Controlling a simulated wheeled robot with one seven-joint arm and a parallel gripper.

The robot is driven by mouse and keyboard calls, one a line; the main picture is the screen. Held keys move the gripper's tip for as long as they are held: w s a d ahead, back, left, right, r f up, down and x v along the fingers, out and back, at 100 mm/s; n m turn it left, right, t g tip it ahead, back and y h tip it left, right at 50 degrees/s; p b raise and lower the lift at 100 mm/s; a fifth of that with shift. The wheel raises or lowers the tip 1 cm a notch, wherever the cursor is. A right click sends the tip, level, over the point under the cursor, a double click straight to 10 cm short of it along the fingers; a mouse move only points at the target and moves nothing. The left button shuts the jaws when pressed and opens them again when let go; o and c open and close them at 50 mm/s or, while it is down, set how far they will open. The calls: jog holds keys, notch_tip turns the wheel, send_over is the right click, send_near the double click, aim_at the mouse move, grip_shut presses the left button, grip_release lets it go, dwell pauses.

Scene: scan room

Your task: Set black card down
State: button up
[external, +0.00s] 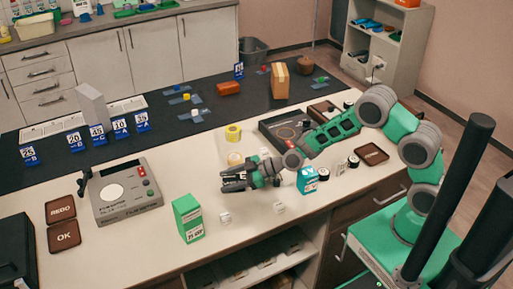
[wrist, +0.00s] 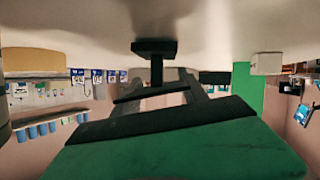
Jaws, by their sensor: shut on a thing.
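In the wrist view a flat black piece (wrist: 155,47) shows at the fingertips, close to the pale counter surface (wrist: 225,25). I cannot tell whether it touches the counter. In the external view the fingers hide most of the card.
A green carton (external: 188,218) and small white cubes (external: 225,217) stand just in front of my gripper. A yellow roll (external: 233,132) is behind it. A blue-green carton (external: 307,180) is to the right. A grey scale (external: 122,192) is left, with clear counter between.

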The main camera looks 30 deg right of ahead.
jog(key=shift+f, duration=0.25)
jog(key=o, duration=1.4)
jog(key=shift+o, duration=0.2)
jog(key=shift+r, duration=0.2)
